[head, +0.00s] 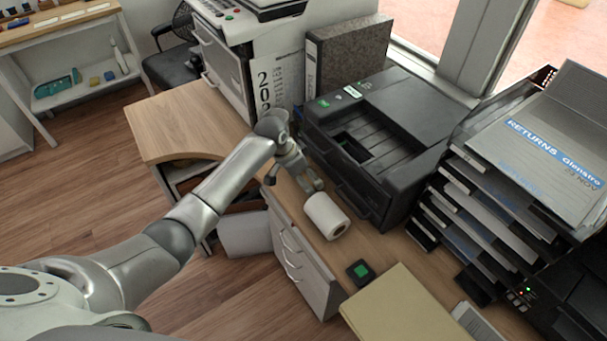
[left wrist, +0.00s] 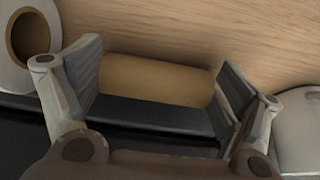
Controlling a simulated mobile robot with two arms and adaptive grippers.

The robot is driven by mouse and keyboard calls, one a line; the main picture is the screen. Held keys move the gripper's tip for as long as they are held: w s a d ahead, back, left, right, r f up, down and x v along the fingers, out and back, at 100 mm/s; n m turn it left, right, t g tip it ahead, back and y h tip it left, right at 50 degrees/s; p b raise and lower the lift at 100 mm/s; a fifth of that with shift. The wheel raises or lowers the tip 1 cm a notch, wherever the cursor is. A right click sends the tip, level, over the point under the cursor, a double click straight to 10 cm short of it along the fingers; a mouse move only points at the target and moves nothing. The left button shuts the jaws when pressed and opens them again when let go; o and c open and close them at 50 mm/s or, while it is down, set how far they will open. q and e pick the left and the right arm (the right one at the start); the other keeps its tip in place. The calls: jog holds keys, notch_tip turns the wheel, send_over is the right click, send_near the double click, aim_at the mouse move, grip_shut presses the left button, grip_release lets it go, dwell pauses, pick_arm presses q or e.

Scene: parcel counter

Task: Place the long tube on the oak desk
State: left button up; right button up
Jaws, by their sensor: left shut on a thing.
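My left gripper (head: 312,186) is low over the wooden desk (head: 190,112), in front of the black printer. In the left wrist view a plain brown cylinder (left wrist: 158,78), which looks like the long tube, lies between the two dark finger pads of my left gripper (left wrist: 160,88). The gripper is shut on it. A dark bar hides its lower side, and its full length does not show. In the head view the gripper hides most of it. I cannot tell whether it touches the desk. My right gripper is not in view.
A white paper roll (head: 327,216) lies on the desk close beside the left gripper. The black printer (head: 385,135) stands behind it. A black pad with a green top (head: 360,271) and a tan folder (head: 402,308) lie nearer. Bare desk shows at the left end.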

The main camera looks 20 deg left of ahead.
pick_arm(q)
jog(key=o, duration=0.5)
jog(key=v, duration=1.2)
jog(key=shift+r, duration=0.2)
jog(key=shift+s+d+f, duration=0.1)
